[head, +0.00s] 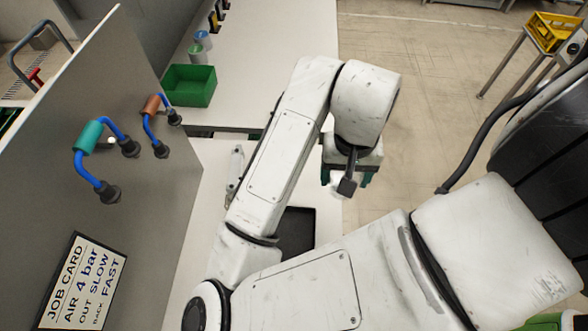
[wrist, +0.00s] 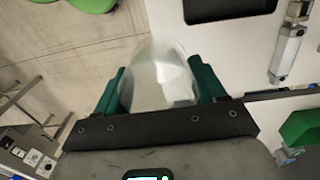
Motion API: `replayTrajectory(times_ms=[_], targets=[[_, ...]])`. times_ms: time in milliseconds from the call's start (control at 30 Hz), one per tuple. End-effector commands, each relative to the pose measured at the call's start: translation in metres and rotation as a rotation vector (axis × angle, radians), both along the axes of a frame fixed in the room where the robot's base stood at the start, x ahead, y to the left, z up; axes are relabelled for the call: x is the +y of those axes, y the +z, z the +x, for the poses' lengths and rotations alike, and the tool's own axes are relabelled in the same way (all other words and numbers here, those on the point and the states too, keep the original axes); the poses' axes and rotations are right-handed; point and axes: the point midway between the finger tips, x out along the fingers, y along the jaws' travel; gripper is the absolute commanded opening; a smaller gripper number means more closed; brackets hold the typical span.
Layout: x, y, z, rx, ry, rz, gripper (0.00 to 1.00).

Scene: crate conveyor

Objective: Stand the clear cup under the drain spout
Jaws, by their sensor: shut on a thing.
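My gripper (head: 347,180) hangs over the right edge of the white bench, mostly hidden by my own wrist in the head view. In the wrist view its green fingers (wrist: 163,84) are closed on both sides of the clear cup (wrist: 160,66), which is see-through and slightly blurred. Only a small pale bit of the cup shows between the fingers in the head view. I cannot make out a drain spout for certain in either view.
A black tray (head: 298,232) and a metal cylinder (head: 235,168) are on the bench (head: 208,190). A green bin (head: 188,86) stands farther back near two small tins (head: 200,44). A grey panel with blue hoses (head: 87,172) and a job card (head: 83,283) stands at left.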

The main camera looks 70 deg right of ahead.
Motion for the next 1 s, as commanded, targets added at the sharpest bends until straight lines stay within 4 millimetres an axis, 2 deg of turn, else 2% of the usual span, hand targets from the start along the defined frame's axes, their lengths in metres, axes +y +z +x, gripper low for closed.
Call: replayTrajectory(times_ms=[300, 500, 833, 1000], targets=[[-0.02, -0.033, 0.068, 0.005, 0.005, -0.002, 0.36], [-0.029, -0.068, 0.097, 0.005, 0.003, -0.002, 0.36], [-0.034, -0.092, 0.118, 0.002, -0.002, 0.002, 0.36], [-0.035, -0.116, 0.118, 0.004, 0.0, 0.001, 0.36]])
